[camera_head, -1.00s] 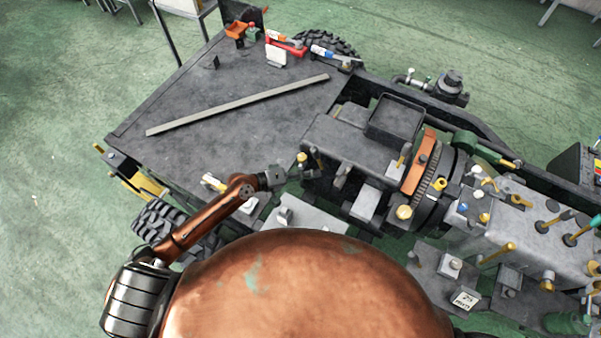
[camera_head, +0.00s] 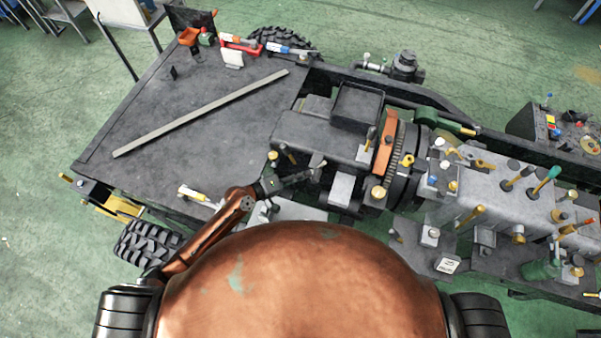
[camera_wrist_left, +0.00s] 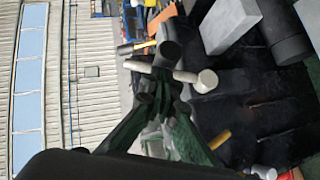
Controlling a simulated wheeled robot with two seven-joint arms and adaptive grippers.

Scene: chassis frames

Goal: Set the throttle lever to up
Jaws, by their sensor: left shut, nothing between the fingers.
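My left gripper (camera_head: 314,174) is at the near side of the dark engine block (camera_head: 305,140), with its fingers shut and nothing between them. In the left wrist view its green fingers (camera_wrist_left: 162,92) come up to a pale bar with a round white knob (camera_wrist_left: 207,82). The fingertips overlap the bar in the picture; I cannot tell whether they touch it. Several levers stand on the chassis, and no label shows which is the throttle lever. A yellow-knobbed lever (camera_head: 272,156) stands just left of the gripper. My right gripper is out of view.
Many levers crowd the grey housing (camera_head: 500,190) on the right. The chassis parts leave little room around the gripper.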

